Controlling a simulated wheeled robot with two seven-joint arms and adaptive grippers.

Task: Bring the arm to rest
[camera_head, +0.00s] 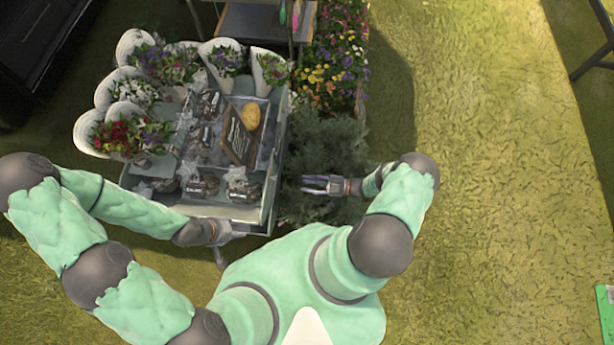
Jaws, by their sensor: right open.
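My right gripper (313,185) is open. Its fingers point left over a dark green bush, right of the flower cart, and I see nothing between them. My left gripper (232,238) is at the front edge of the cart (235,212), low in the picture. Its fingers are small and partly lost against the cart edge, so I cannot tell whether they are open or shut. Both arms are bent in front of my green body.
Paper-wrapped bouquets (127,134) stand along the cart's left and back. Several small packages, a dark sign (238,138) and a yellow item (251,117) lie on it. The bush (325,150) and flowers (335,65) border its right. Open grass (480,150) lies further right.

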